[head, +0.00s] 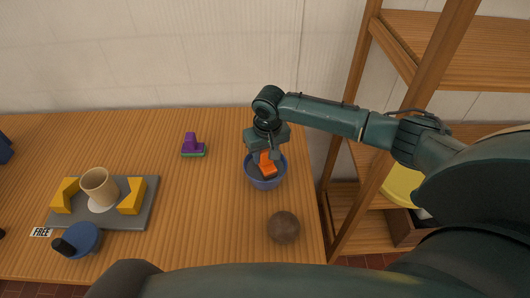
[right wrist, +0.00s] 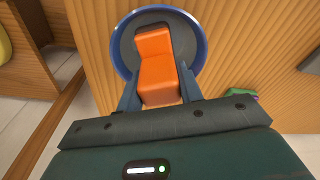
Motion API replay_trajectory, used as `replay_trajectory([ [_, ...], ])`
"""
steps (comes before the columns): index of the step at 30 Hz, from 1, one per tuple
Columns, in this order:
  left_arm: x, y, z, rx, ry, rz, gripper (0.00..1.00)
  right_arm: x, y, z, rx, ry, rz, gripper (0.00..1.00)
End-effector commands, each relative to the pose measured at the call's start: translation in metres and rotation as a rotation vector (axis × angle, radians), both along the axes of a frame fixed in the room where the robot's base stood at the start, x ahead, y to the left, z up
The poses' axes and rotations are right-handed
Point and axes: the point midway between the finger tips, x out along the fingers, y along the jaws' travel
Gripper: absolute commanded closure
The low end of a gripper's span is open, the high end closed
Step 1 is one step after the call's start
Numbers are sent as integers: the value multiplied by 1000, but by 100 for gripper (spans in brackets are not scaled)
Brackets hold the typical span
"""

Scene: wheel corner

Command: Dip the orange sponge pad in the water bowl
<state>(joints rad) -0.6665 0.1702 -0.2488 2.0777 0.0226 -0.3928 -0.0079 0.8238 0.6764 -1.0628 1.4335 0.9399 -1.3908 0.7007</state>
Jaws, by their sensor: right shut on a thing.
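The orange sponge pad (head: 267,165) is held by my right gripper (head: 265,156), whose fingers are shut on it. The blue water bowl (head: 253,180) stands on the table near its right end. The pad is over or inside the bowl's opening in the head view. In the right wrist view the orange pad (right wrist: 157,60) sits between the two fingers, with the round blue bowl (right wrist: 203,45) behind it. I cannot tell whether the pad touches the water. My left gripper is not in view.
A brown ball (head: 283,227) lies in front of the bowl. A purple block with a green base (head: 193,146) is left of it. A grey tray (head: 148,212) holds a beige cup (head: 100,187) between yellow blocks. A wooden shelf (head: 345,130) stands at the right.

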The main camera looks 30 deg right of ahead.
Motion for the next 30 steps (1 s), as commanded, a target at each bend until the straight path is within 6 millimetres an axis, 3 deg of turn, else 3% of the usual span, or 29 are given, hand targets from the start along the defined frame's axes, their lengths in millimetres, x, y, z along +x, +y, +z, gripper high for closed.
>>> replay_trajectory([
  [3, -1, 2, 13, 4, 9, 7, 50, 0, 0, 16, 1, 0, 0, 82],
  [18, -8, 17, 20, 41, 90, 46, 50, 0, 0, 56, 1, -1, 0, 82],
  [21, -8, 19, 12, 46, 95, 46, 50, 1, 0, 59, 2, -3, 0, 82],
  [30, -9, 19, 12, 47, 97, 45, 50, 0, 0, 75, 1, -1, 0, 82],
])
